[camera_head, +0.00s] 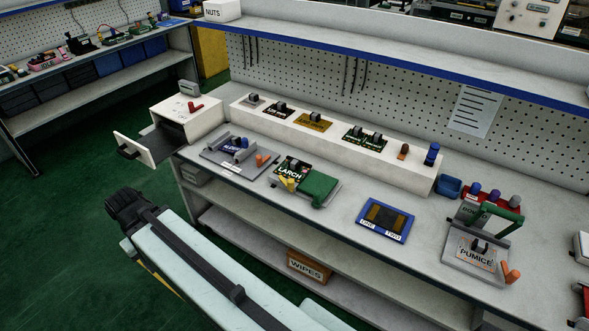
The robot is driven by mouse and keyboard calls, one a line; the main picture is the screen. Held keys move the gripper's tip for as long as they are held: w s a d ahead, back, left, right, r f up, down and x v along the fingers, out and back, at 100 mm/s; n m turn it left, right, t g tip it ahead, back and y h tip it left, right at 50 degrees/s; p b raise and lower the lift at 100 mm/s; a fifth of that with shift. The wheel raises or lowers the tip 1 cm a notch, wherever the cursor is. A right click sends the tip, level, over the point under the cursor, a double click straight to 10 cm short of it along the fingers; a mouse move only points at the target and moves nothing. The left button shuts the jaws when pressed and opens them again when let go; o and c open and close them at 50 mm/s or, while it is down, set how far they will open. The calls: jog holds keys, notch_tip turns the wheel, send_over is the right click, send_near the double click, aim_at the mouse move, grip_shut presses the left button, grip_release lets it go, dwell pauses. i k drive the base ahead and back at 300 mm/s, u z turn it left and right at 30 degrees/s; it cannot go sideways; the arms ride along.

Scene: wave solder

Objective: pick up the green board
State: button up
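A flat green piece (316,187) lies on the right part of a grey fixture on the bench. Beside it on the same fixture is a dark board (291,168) labelled LARCH, with a yellow part at its front. I cannot tell which of these is the green board. My gripper (122,205) is the black end of my arm at lower left, in front of the bench and well away from the boards. Its fingers are too unclear to read.
An open drawer (136,147) juts out at the bench's left end. A grey fixture (222,158) with an orange handle stands left of LARCH. A blue-framed tray (384,219) and the PUMICE fixture (478,262) stand to the right. A shelf (400,72) overhangs the back.

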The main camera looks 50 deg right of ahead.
aim_at(293, 168)
jog(key=z, duration=0.05)
jog(key=i, duration=0.95)
jog(key=u, duration=0.05)
